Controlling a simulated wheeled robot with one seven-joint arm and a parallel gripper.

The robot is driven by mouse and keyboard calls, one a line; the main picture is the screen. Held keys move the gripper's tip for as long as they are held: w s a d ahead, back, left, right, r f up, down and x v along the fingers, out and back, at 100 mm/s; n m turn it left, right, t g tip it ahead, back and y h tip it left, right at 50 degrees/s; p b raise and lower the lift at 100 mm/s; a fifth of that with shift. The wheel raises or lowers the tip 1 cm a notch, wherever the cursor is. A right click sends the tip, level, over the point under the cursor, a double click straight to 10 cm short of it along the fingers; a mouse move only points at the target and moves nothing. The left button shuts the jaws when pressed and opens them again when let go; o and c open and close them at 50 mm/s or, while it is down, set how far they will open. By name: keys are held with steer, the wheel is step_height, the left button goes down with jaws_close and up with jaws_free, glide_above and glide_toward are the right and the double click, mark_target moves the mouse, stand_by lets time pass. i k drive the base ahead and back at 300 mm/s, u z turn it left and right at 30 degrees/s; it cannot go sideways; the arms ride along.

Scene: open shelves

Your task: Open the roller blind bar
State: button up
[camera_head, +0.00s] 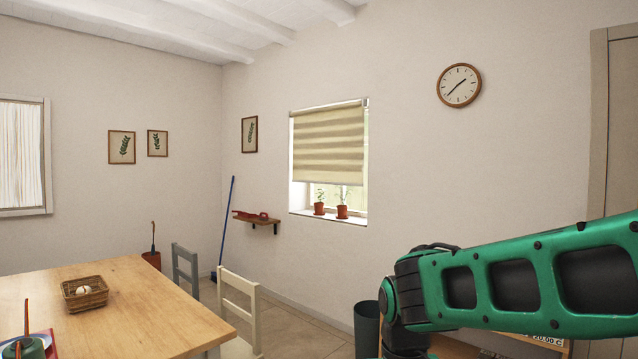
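The roller blind (329,145) hangs in the window on the far wall. It is beige with horizontal bands and covers roughly the upper two thirds of the opening. Its bottom bar (328,182) hangs level above the sill, with bare window showing below it. My green and black arm reaches in from the right edge, well in front of and to the right of the window. My gripper is not in view.
Two potted plants (342,211) (319,208) stand on the window sill (327,217) below the blind. A wooden table (130,310) with a basket (85,292) fills the lower left. Chairs (240,295) (185,268) stand at its right side. A dark bin (367,328) is beside my arm.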

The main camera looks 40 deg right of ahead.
mark_target(332, 174)
steer(key=z, duration=0.9)
steer(key=i, duration=6)
